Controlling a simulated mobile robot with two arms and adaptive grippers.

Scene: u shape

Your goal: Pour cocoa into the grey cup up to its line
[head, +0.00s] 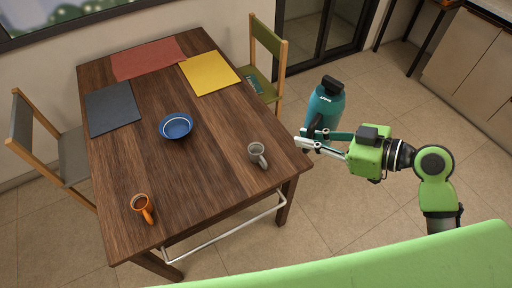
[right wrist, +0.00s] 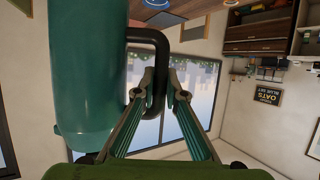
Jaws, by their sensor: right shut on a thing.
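A teal jug (head: 327,105) with a black lid is held off the table's right side, roughly upright in the head view. My right gripper (head: 306,139) is shut on the jug's black handle. In the right wrist view, the jug (right wrist: 88,75) fills the left side and the fingers (right wrist: 161,86) close around the handle (right wrist: 157,52). The jug's contents and the inside of the grey cup are too small or hidden to tell. My left gripper is not in view.
A blue bowl (head: 176,126) sits mid-table. Red (head: 148,57), yellow (head: 209,74) and dark grey (head: 112,108) mats lie further back. Chairs stand left (head: 24,125) and back right (head: 266,42). Bare tabletop surrounds the grey cup.

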